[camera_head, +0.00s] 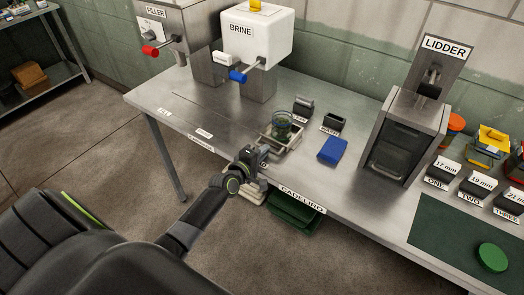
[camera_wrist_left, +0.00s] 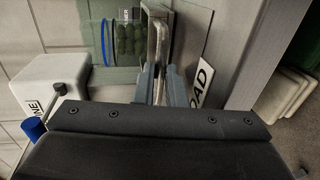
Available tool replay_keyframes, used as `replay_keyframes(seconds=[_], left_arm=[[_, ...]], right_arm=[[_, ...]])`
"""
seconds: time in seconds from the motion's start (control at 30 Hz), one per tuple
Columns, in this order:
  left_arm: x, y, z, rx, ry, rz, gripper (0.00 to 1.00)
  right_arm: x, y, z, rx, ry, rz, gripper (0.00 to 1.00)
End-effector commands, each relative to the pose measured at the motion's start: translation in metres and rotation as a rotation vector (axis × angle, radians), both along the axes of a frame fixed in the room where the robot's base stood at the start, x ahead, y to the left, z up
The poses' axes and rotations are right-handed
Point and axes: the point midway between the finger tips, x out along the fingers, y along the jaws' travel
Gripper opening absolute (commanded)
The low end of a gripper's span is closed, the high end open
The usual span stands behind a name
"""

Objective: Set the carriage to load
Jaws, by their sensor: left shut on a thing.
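The carriage (camera_head: 296,139) is a small grey metal tray near the front edge of the steel table in the head view. A glass jar (camera_head: 282,121) with green contents stands in it; the jar also shows in the left wrist view (camera_wrist_left: 127,42). My left gripper (camera_head: 261,152) is at the carriage's front side. In the left wrist view its fingers (camera_wrist_left: 161,84) are shut on an upright grey metal piece (camera_wrist_left: 158,48), which looks like the carriage's handle. A label partly hidden by a finger, reading "OAD" (camera_wrist_left: 203,84), is beside them. My right gripper is not in view.
The brine dispenser (camera_head: 262,40) and filler (camera_head: 178,35) stand behind, at the back left. The table left of the carriage is mostly clear.

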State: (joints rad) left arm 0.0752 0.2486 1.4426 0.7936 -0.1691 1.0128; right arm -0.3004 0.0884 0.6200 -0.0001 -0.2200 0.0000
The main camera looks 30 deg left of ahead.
Motion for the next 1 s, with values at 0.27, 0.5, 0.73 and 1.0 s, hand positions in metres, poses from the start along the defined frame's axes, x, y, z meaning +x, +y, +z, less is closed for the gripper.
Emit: replay_keyframes(seconds=[0.27, 0.5, 0.73, 1.0], left_arm=[[-0.001, -0.003, -0.002, -0.004, 0.005, -0.003, 0.00], [-0.001, -0.004, -0.002, -0.006, 0.007, -0.004, 0.20], [-0.001, -0.003, -0.001, -0.003, 0.003, -0.002, 0.20], [-0.030, 0.000, 0.006, -0.002, 0.004, -0.002, 0.20]], right_arm=[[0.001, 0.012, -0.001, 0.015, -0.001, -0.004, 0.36], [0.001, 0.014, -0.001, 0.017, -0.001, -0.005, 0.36], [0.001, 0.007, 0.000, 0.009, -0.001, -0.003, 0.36], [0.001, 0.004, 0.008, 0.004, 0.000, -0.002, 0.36]])
